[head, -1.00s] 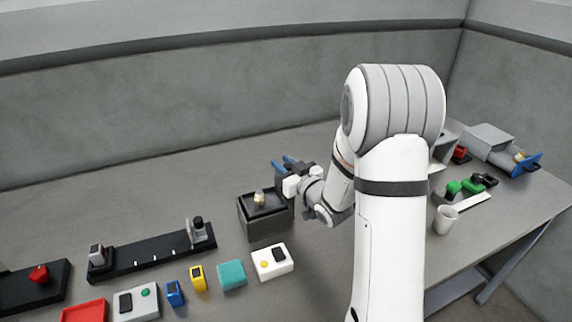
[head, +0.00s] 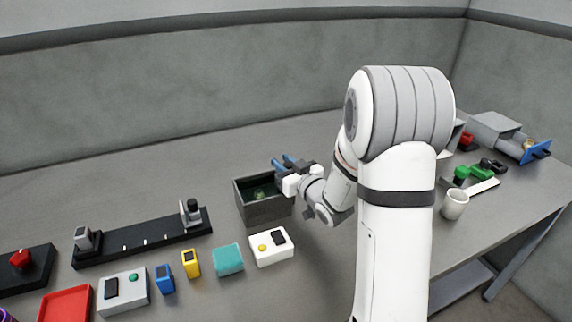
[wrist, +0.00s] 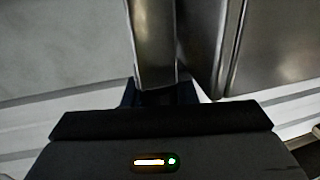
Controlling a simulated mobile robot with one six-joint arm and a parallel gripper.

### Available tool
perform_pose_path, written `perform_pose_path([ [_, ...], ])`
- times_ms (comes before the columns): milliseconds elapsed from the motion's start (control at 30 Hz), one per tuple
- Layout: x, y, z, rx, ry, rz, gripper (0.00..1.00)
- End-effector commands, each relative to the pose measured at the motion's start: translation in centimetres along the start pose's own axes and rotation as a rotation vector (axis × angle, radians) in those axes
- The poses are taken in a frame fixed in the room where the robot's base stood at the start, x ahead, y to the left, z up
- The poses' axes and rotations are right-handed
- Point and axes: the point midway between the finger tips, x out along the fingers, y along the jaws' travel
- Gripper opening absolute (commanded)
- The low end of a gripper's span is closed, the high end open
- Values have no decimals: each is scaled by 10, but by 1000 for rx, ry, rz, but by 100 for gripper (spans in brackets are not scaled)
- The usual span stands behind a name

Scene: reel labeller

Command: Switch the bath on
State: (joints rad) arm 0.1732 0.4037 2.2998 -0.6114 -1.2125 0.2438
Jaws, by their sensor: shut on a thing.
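A dark grey open box (head: 262,211) stands in the middle of the table in the head view, with a small greenish thing (head: 259,194) inside. I cannot tell for sure whether this is the bath. My gripper (head: 284,163) is at the box's back right corner, its blue fingers pointing up and left. In the wrist view my gripper (wrist: 158,94) is shut on a grey metallic piece (wrist: 154,45), which I cannot identify. A white box (head: 271,248) with a yellow button (head: 262,248) and a black switch (head: 279,237) lies in front of the dark box.
A grey box (head: 123,291) with a black switch and green button, a teal block (head: 228,260), a yellow piece (head: 190,263) and a blue piece (head: 165,279) lie to the left. Behind them is a black rail (head: 145,239). A white cup (head: 454,204) stands right of my arm.

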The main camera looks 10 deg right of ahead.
Motion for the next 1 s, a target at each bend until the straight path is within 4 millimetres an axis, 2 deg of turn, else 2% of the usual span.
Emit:
perform_pose_path([
  [67, -2, 0, 7, 4, -16, 2, 0],
  [100, -2, 0, 7, 4, -17, 2, 27],
  [333, -1, 0, 5, 3, -12, 1, 46],
  [567, -1, 0, 4, 2, -9, 1, 47],
  [667, -7, 0, 4, 2, -10, 1, 47],
  [1000, -62, 1, 4, 3, -10, 3, 47],
])
